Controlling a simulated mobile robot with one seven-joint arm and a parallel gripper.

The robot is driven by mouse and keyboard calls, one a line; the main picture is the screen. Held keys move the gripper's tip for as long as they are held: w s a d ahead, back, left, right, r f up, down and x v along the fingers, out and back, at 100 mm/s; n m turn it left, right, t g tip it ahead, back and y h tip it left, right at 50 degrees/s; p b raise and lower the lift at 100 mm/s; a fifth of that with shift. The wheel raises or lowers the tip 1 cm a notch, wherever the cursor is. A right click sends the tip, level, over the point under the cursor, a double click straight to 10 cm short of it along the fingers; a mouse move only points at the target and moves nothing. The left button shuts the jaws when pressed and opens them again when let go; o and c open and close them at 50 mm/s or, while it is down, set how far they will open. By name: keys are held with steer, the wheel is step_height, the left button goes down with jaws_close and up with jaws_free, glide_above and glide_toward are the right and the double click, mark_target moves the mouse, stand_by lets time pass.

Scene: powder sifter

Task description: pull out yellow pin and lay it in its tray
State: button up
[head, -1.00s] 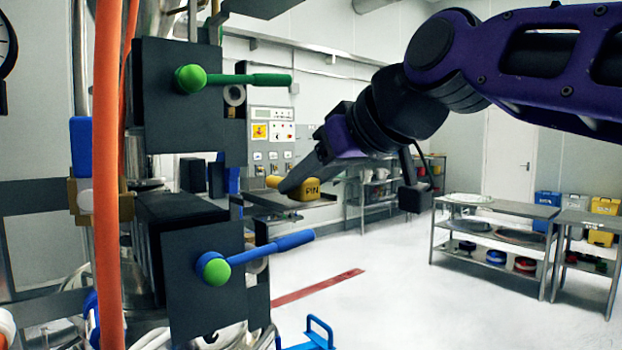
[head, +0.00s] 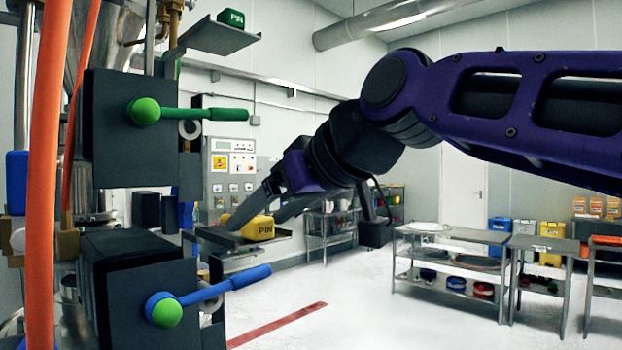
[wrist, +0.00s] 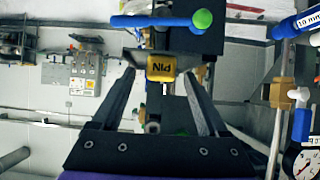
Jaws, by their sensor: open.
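The yellow pin (head: 252,227), a block marked PIN, lies on a small grey tray (head: 284,237) beside the dark machine housings. My gripper (head: 252,222) is open, with one finger on each side of the pin. In the wrist view, the yellow pin (wrist: 161,68) shows between the fingertips of my gripper (wrist: 159,75), with gaps on both sides. A thin metal shank points from it toward the gripper base. One finger partly covers the pin in the head view.
A green pin (head: 231,18) lies on an upper tray (head: 215,38). The green handle (head: 200,114) and blue handle (head: 215,288) jut out from the housings. An orange hose (head: 43,200) hangs at left. Tables (head: 450,237) stand at right, with free floor before them.

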steer(key=v, duration=1.6)
steer(key=shift+s+p, duration=0.2)
steer(key=shift+p, duration=0.15)
